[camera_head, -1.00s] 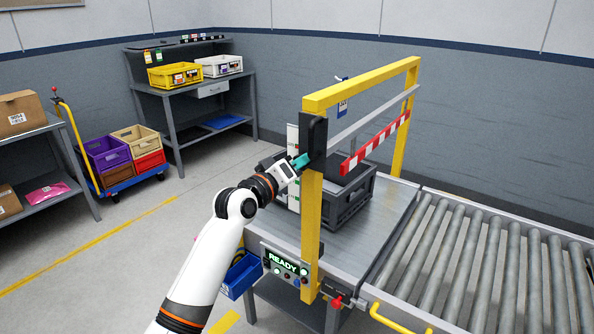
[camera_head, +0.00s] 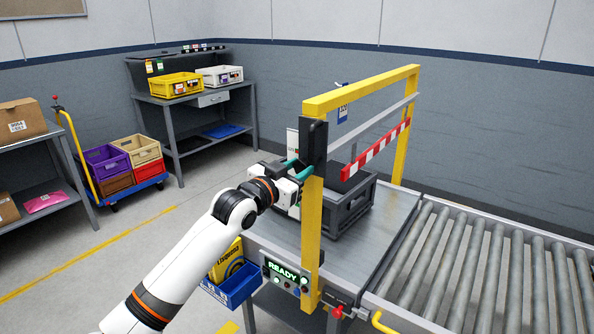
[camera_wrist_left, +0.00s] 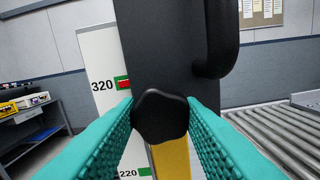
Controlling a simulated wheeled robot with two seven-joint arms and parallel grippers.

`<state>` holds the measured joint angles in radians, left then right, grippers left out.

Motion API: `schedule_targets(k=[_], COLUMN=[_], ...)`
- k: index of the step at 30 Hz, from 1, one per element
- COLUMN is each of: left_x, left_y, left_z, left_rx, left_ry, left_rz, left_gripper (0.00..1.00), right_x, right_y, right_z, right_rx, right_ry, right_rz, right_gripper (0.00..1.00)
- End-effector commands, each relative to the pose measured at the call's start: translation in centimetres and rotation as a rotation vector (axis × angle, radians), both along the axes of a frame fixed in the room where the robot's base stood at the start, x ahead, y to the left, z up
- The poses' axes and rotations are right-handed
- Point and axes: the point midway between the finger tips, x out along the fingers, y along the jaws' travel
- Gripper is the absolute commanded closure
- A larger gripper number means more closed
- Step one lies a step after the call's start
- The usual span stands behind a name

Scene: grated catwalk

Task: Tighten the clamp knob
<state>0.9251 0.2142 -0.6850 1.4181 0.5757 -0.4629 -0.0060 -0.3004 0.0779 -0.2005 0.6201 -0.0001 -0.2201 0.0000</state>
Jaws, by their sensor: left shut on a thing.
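The black clamp knob (camera_wrist_left: 160,115) sits on the front of a dark clamp block (camera_wrist_left: 175,45), which also shows in the head view (camera_head: 313,143) on the yellow gantry post (camera_head: 312,225). My left gripper (camera_wrist_left: 161,118) is shut on the knob, with one teal finger against each side. In the head view my left gripper (camera_head: 297,169) reaches the block from the left, and the knob is hidden there. My right gripper is not in view.
A red-and-white striped bar (camera_head: 376,150) spans the gantry above a dark grey crate (camera_head: 345,208) on the metal table. A panel reading READY (camera_head: 284,273) and a blue bin (camera_head: 236,286) hang at the table's front. A roller conveyor (camera_head: 480,260) lies to the right.

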Motion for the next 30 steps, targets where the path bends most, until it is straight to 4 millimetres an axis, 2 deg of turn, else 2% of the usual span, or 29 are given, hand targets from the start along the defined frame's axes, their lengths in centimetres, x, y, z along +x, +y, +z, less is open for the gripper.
schedule_targets(k=[6, 15, 30], left_x=[0.03, 0.02, 0.01], left_y=[0.06, 0.02, 0.02], left_z=[0.03, -0.04, -0.03], left_rx=[0.145, 0.27, 0.315], left_ry=[-0.102, -0.194, -0.228], left_rz=[0.0, 0.0, 0.0], left_gripper=[0.89, 0.89, 0.89], right_x=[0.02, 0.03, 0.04], right_y=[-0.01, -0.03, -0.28], right_z=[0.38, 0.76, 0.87], right_rx=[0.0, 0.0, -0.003], right_ry=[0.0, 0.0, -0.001], right_rz=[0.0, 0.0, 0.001], right_gripper=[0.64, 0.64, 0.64])
